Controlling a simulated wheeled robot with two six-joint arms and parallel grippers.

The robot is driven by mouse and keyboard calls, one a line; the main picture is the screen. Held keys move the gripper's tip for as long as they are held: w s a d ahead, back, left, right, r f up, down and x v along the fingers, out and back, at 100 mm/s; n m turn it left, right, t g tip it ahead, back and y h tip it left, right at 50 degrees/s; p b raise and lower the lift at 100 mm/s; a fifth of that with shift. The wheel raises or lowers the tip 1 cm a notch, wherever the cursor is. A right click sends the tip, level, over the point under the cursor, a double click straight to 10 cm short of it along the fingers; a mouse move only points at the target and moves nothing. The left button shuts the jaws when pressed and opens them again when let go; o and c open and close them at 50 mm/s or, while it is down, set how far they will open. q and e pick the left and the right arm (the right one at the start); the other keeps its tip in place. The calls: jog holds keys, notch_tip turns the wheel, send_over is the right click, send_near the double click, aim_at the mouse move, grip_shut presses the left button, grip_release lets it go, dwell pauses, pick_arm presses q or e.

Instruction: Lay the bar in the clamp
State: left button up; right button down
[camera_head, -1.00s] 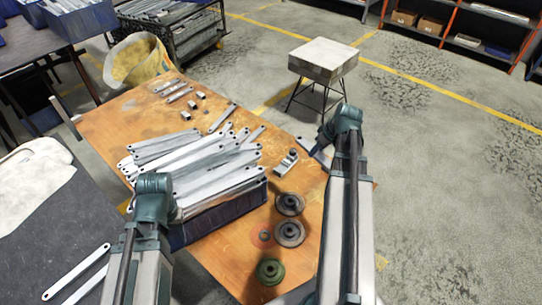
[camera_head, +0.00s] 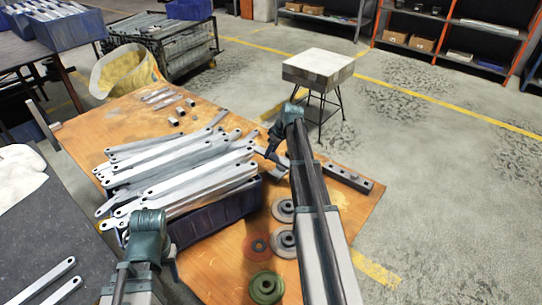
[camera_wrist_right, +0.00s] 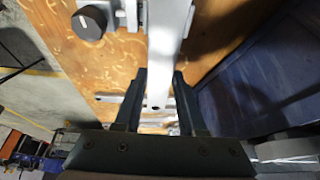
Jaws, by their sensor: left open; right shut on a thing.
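In the right wrist view, a flat grey bar (camera_wrist_right: 168,50) with a hole near its end lies between the fingers of my right gripper (camera_wrist_right: 155,88), which is shut on it. The metal clamp, with its round black knob (camera_wrist_right: 90,22), is beside the bar at the upper left of that view. I cannot tell whether bar and clamp touch. In the head view, my right gripper (camera_head: 271,150) is low over the table beside the bin of bars, and its arm hides much of the area. My left gripper (camera_head: 166,254) is open by the bin's front; its fingers are mostly hidden.
A dark blue bin (camera_head: 220,212) heaped with grey bars stands on the wooden table (camera_head: 215,265). Several round discs (camera_head: 266,287) lie at its right. A dark rail with holes (camera_head: 350,179) lies right of my right arm. Small metal parts (camera_head: 172,104) lie at the far left.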

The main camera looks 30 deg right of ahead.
jog(key=shift+f+b, duration=3.4)
jog(key=shift+c, duration=2.1)
grip_release()
jog(key=shift+r, duration=0.1)
jog(key=p+v, duration=1.3)
jog(key=shift+s+d+r, duration=0.1)
jog(key=shift+s+r, duration=0.05)
jog(key=shift+r, duration=0.2)
